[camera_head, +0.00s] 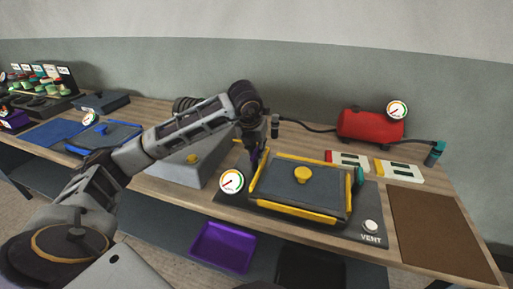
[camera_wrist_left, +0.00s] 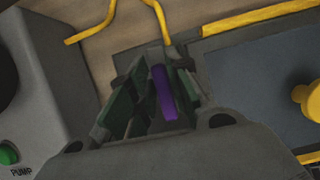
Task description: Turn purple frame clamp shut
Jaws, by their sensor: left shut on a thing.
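The purple clamp handle (camera_wrist_left: 163,92) stands between the dark green finger pads of my left gripper (camera_wrist_left: 150,95) in the left wrist view. The gripper is shut on it. In the head view my left gripper (camera_head: 255,158) points down at the left edge of the yellow-edged frame (camera_head: 300,208), and its fingers mostly hide the purple clamp. The frame surrounds a dark lid with a yellow knob (camera_head: 302,174). A teal clamp (camera_head: 358,176) sits at the frame's right side. My right gripper is not in view.
A grey pump box (camera_head: 180,165) stands left of the frame, near my left arm. A gauge (camera_head: 231,181) sits at the frame's left front. A vent button (camera_head: 370,227) is at its right front. A red tank (camera_head: 370,125) stands behind. A brown mat (camera_head: 440,235) lies clear at right.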

